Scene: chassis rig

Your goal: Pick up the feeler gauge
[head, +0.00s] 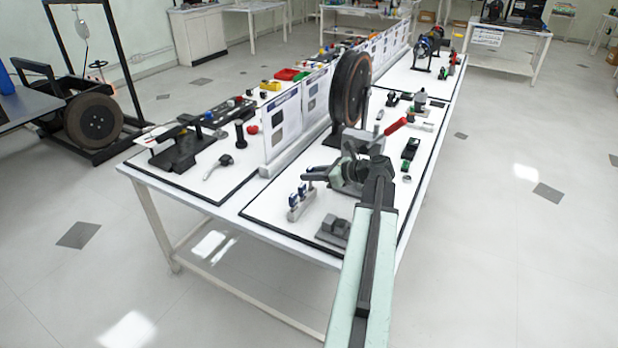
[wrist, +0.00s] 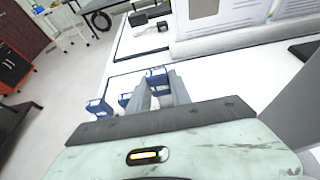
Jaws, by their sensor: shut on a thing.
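My gripper (head: 308,173) reaches left over the near part of the table. In the wrist view its two grey fingers (wrist: 160,88) are closed on a small blue-and-white piece, which I take to be the feeler gauge (wrist: 157,74). Only its upper end shows past the fingertips; the rest is hidden by them. Two similar blue pieces (wrist: 98,107) (wrist: 125,99) stand to the left of the fingers. In the head view the blue pieces (head: 294,200) stand in a small grey rack (head: 298,213) just below my gripper. I cannot tell whether the held piece is clear of the rack.
A large dark wheel (head: 350,90) stands behind my gripper. White placards (head: 283,118) run along the table's middle. A grey block (head: 333,229) lies near the front edge, and a red-handled tool (head: 393,129) lies farther back. The floor to the right is open.

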